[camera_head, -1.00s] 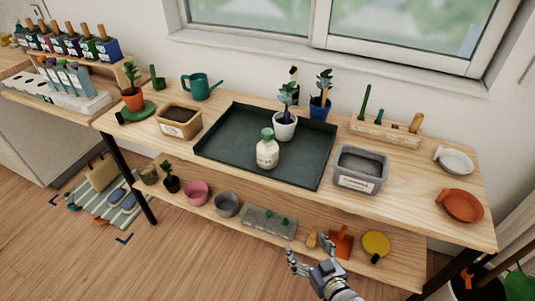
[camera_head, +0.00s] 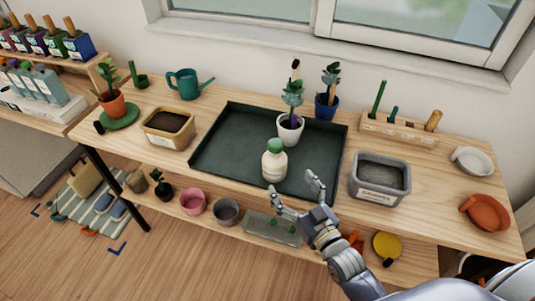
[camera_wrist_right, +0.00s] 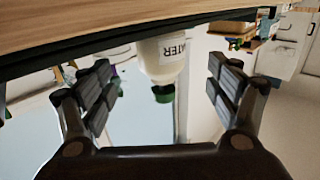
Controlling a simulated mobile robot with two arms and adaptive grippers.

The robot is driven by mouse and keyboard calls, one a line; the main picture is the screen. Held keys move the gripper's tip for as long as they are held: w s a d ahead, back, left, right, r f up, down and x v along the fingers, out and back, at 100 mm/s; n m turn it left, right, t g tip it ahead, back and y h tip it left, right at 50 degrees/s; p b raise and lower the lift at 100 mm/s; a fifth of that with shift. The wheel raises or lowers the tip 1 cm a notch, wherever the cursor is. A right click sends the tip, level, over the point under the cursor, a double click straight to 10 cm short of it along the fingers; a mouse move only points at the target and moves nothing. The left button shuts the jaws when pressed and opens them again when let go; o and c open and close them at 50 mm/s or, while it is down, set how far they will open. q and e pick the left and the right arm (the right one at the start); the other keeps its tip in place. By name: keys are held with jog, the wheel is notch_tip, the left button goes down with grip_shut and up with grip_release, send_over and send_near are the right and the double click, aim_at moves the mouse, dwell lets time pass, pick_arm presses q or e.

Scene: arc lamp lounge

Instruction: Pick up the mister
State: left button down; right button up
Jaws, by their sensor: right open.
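The mister looks to be the white bottle with a green top (camera_head: 274,160). It stands upright on the dark green tray (camera_head: 222,150), near its front edge. In the right wrist view the bottle (camera_wrist_right: 162,55) appears upside down, between the two fingers, with part of a label reading "ATER". My right gripper (camera_head: 293,184) is open and empty. It is in front of the bottle and slightly to its right, fingers spread toward it. The bottle stands apart from both fingers. My left gripper is not in view.
A white pot with a plant (camera_head: 290,128) stands close behind the bottle. A grey tub (camera_head: 380,178) is right of the tray, a soil-filled tan tub (camera_head: 168,130) left. A watering can (camera_head: 186,84) stands at the back. The tray's left part is clear.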

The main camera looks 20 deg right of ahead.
aim_at(276, 162)
jog(key=w, duration=0.3)
jog(key=shift+w+a+r, duration=0.25)
jog(key=shift+w+a, duration=0.1)
jog(key=shift+a, duration=0.05)
jog(key=shift+w, duration=0.25)
jog(key=shift+w+a+p, duration=0.15)
jog(key=shift+w+p, duration=0.2)
jog(key=shift+p, duration=0.05)
jog(key=w, duration=0.2)
jog(key=w+p, duration=0.1)
jog(key=w, duration=0.1)
jog(key=shift+a+r, duration=0.25)
jog(key=shift+a, duration=0.15)
jog(key=shift+w, duration=0.3)
jog(key=shift+c, duration=0.4)
jog(key=c, duration=1.4)
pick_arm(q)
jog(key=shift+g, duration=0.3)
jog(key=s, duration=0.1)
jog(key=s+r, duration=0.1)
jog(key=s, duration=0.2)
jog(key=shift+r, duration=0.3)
